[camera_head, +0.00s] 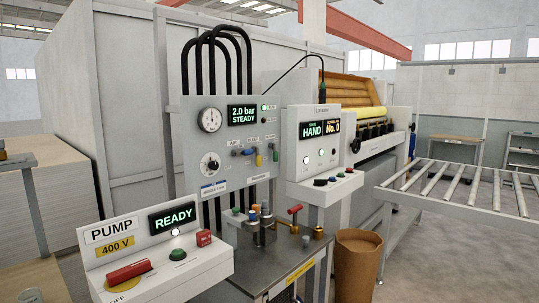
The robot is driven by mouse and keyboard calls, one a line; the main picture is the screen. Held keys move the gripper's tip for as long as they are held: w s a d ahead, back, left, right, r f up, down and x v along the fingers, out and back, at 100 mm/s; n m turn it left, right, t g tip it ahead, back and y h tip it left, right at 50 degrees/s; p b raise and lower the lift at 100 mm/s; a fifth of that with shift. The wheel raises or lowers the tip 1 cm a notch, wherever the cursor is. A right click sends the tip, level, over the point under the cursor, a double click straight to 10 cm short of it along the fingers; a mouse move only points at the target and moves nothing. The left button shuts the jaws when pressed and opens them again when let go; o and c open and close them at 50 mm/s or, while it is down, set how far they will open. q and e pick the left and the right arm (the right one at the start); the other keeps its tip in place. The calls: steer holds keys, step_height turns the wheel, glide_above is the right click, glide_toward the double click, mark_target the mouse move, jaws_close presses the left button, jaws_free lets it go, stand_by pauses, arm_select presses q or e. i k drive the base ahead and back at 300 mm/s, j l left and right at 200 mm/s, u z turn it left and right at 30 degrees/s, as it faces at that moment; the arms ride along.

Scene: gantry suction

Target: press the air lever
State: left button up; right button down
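A grey control panel (195,140) stands at the centre with a display (243,114) reading "2.0 bar STEADY". A red handle (295,210) stands on a fitting on the bench below. Neither of my grippers is in view.
The pump box (160,260) at the front left shows "READY" and has a red handle (130,271). A second console (322,150) shows "HAND". A brown bin (357,265) stands right of the metal bench (285,264). A roller conveyor (455,185) lies at right.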

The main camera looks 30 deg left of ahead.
mark_target(248, 152)
steer(key=i+u, duration=0.7)
steer(key=u, duration=0.15)
steer(key=i+l+u, duration=0.15)
steer(key=i+u, duration=0.25)
steer(key=i+l+u, duration=0.2)
steer(key=u, duration=0.2)
steer(key=i+l+u, duration=0.25)
steer(key=l+u, duration=0.15)
